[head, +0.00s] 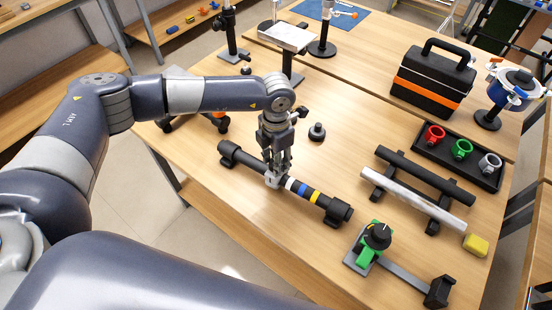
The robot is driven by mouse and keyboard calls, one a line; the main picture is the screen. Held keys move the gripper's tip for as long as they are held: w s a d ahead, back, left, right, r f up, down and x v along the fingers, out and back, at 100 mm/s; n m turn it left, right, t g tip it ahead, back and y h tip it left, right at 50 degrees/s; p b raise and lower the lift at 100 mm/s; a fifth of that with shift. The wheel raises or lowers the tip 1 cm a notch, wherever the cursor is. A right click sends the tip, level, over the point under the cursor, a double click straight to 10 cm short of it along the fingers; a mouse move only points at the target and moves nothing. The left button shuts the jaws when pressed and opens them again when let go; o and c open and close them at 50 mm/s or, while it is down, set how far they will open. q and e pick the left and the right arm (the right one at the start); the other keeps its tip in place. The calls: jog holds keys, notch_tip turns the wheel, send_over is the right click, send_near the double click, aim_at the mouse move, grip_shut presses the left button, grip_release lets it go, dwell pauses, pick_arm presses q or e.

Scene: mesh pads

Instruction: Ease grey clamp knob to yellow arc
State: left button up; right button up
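A dark bar (245,164) lies on two black end supports on the table, with white, blue and yellow bands on its right half. The yellow band (315,197) is the rightmost of these. A light grey clamp (272,181) sits around the bar, just left of the white band. My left gripper (276,170) points down right over the grey clamp, its fingertips at the clamp's top. The fingers partly hide the clamp's upper part and any knob there, and I cannot tell whether they grip it. My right gripper is not in view.
To the right stand a green clamp with a black knob (377,236) on a rail, a dark and a light tube on stands, a yellow block (475,245) and a tray with red, green and grey rings (456,176). A small black knob (317,132) stands behind the bar.

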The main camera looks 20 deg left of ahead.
pick_arm(q)
jog(key=shift+w, duration=0.1)
jog(key=o, duration=1.1)
jog(key=shift+c, duration=0.2)
notch_tip(320, 180, up, 12)
